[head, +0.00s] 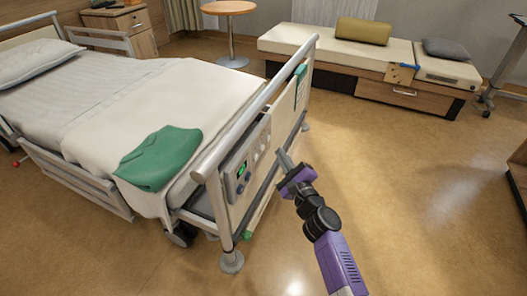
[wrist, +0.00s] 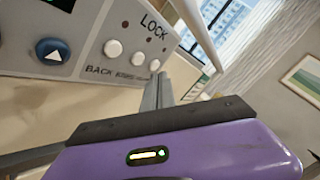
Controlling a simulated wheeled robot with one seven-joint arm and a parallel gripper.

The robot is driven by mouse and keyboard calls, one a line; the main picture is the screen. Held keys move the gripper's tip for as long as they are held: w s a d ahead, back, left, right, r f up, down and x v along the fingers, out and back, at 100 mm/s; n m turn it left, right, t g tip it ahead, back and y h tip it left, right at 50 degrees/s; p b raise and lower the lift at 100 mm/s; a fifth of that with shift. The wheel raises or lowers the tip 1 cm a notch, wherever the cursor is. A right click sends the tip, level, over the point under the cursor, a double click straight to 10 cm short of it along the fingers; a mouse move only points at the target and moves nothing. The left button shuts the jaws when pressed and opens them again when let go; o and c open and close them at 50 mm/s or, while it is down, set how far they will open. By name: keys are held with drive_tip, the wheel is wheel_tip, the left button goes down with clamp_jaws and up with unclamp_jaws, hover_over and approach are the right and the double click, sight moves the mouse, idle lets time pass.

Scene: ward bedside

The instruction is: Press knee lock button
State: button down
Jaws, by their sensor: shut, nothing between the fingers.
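The grey control panel (head: 247,158) is on the outer side of the bed's footboard. In the wrist view, its LOCK group has three round white buttons in a slanting row: a left one (wrist: 113,49) labelled BACK, the knee lock button (wrist: 137,58) in the middle above a KNEES label, and a right one (wrist: 155,65) whose label is partly hidden. My gripper (wrist: 160,78) is shut and empty. Its tips point at the panel, just below the right button and to the right of the knee button. Whether they touch the panel, I cannot tell. In the head view, my gripper (head: 281,154) is beside the panel's right end.
A blue arrow button (wrist: 52,50) sits left of the LOCK group. The footboard's rail (head: 262,98) rises above the panel. A green cloth (head: 158,158) lies on the bed. A bench (head: 340,58) stands at the back wall. The floor right of the bed is clear.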

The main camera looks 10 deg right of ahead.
drive_tip(key=shift+w+a+b, duration=0.45)
drive_tip(key=shift+w+a, duration=0.25)
drive_tip(key=shift+a, duration=0.25)
idle(1.5)
drive_tip(key=shift+w+a+b, duration=0.25)
drive_tip(key=shift+a+b, duration=0.05)
drive_tip(key=shift+w+a, duration=0.25)
drive_tip(key=shift+a, duration=0.1)
idle(0.9)
drive_tip(key=shift+s+d, duration=0.5)
drive_tip(key=shift+d, duration=0.15)
drive_tip(key=shift+s+d+p, duration=0.5)
drive_tip(key=shift+s+d, duration=0.25)
drive_tip(key=shift+d, duration=0.3)
drive_tip(key=shift+s+d+p, duration=0.5)
drive_tip(key=shift+s+d, duration=0.25)
drive_tip(key=shift+d, duration=0.25)
